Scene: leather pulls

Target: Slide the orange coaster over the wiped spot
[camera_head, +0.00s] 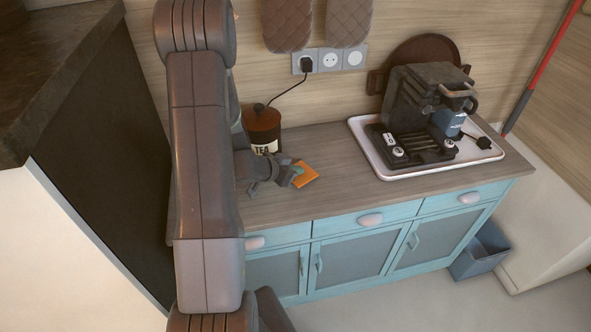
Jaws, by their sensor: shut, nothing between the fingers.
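The orange coaster (307,173) lies flat on the wooden countertop (330,196), left of the tray. My gripper (292,174) is shut and empty, low over the counter at the coaster's left edge. Its fingertips overlap the coaster in this view; I cannot tell whether they touch it. I see no distinct wiped spot on the counter. My arm hides the left part of the countertop.
A brown TEA canister (263,126) stands behind my gripper. A white tray (365,139) holds a dark coffee machine (412,98) and a blue cup (449,122) at right. A black cord (291,88) runs from the wall sockets. Bare counter lies between coaster and tray.

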